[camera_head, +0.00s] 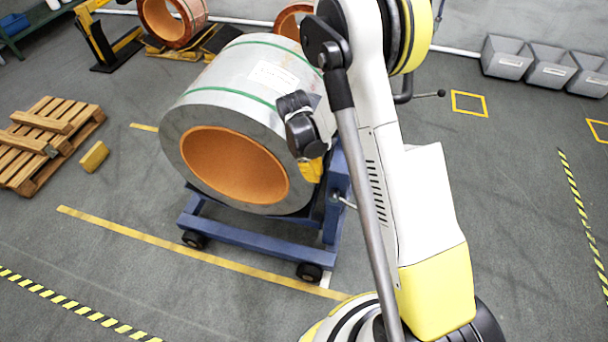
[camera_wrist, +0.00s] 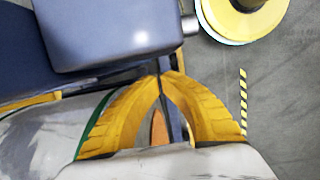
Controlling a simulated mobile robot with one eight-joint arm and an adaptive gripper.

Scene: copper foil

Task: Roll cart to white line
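The blue cart (camera_head: 245,237) stands on dark wheels and carries a large grey coil (camera_head: 178,132) with an orange core and green straps. A short white line (camera_head: 326,279) shows on the floor beside the cart's front right wheel (camera_head: 309,272); the rest may be hidden by the cart and my arm. My gripper (camera_head: 311,180) is at the cart's right side, by the blue upright (camera_head: 336,172). In the wrist view, its yellow fingers (camera_wrist: 163,76) come together at the tips beside a blue-grey block (camera_wrist: 105,35). I cannot tell whether a thin part is between them.
A yellow floor line (camera_head: 165,242) runs past the cart's front. A wooden pallet (camera_head: 35,140) and a yellow block (camera_head: 94,156) lie left. Other coils (camera_head: 172,22) stand behind. Grey bins (camera_head: 550,65) line the back right wall.

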